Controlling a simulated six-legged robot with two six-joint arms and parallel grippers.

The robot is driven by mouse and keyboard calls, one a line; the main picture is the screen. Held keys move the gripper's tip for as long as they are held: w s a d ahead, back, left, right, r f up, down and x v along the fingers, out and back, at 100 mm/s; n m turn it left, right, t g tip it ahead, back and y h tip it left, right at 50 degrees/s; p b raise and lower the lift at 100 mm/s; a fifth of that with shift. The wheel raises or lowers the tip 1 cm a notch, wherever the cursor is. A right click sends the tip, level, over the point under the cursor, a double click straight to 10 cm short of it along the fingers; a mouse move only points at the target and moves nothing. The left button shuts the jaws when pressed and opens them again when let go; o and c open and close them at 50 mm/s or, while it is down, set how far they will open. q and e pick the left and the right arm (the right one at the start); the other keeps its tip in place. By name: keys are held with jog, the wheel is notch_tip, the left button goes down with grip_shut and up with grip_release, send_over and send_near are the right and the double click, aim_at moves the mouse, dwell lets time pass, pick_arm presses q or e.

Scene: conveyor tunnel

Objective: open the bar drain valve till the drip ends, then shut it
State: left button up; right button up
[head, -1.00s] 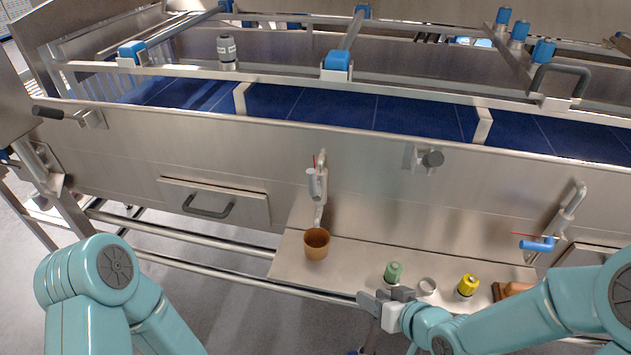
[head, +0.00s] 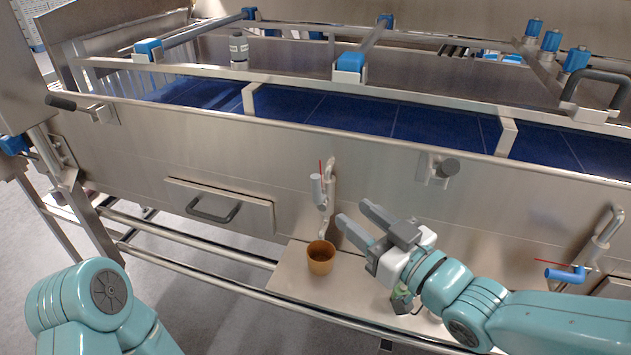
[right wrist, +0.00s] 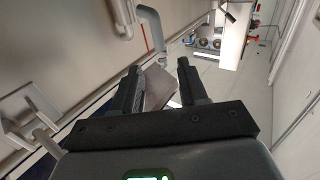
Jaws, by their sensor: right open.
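A drain valve with a grey handle (head: 318,190) and a thin red pointer sits on a bent pipe on the steel front panel. Its spout end hangs over a brown cup (head: 320,260) on the steel shelf. A second valve with a blue handle (head: 565,275) and a red pointer is at the far right. Which one is the bar drain valve I cannot tell. My right gripper (head: 354,214) is open and empty, just right of the grey-handled valve and above the shelf. In the right wrist view a bent pipe (right wrist: 152,28) shows beyond the open fingers (right wrist: 158,72). I cannot make out any drip.
The steel shelf (head: 292,265) runs under the valves; a green-topped item (head: 402,300) is partly hidden by my right arm. A drawer with a dark handle (head: 212,210) is at left. A round knob (head: 448,168) sticks out above my right gripper. The blue conveyor belt (head: 350,112) lies behind.

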aim_at(319, 186)
jog(key=p+x, duration=0.2)
jog(key=x, duration=0.8)
jog(key=shift+w+a, duration=0.25)
jog(key=shift+w+a+f+p, duration=0.1)
jog(key=shift+w+a+p, duration=0.2)
jog(key=shift+w, duration=0.3)
jog(key=shift+s, duration=0.1)
grip_shut()
